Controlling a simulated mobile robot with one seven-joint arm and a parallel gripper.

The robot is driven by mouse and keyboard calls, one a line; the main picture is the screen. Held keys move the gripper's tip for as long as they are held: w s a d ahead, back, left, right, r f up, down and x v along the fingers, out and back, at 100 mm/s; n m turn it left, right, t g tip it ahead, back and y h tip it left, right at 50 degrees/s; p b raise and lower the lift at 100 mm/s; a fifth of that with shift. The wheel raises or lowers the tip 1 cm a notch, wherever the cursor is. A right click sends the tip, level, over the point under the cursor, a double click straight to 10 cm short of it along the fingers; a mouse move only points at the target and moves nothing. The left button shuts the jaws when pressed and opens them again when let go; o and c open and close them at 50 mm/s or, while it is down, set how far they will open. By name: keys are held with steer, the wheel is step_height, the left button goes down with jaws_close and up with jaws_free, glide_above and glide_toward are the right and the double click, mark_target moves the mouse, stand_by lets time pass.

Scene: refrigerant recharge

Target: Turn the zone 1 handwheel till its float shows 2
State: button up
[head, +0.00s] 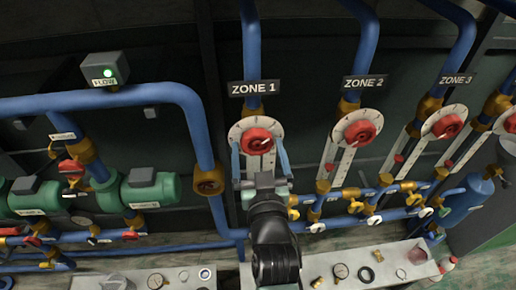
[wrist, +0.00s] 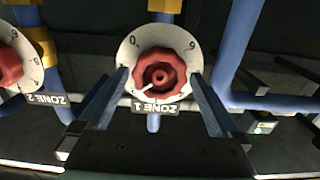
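The red zone 1 handwheel (head: 257,140) sits on a white round dial below the "ZONE 1" label (head: 252,88). In the wrist view the zone 1 handwheel (wrist: 161,75) faces me, with the label upside down. A pale mark on the wheel points to the lower left there. My gripper (head: 259,160) is open, its two fingers on either side of the wheel. In the wrist view my gripper (wrist: 159,76) shows gaps between fingers and wheel; contact is not visible. The zone 1 float gauge is mostly hidden behind my gripper, so its float reading cannot be told.
The zone 2 handwheel (head: 361,132) and zone 3 handwheel (head: 447,127) stand to the right. A thick blue pipe (head: 188,105) bends down at the left, near green pumps (head: 150,190). Below, a bench (head: 345,258) holds loose fittings and gauges.

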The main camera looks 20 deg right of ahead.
steer(key=c, duration=1.2)
steer(key=shift+f, duration=0.1)
steer(key=o, duration=1.3)
steer(key=shift+s, duration=0.1)
steer(key=v, duration=0.7)
steer(key=shift+r, duration=0.25)
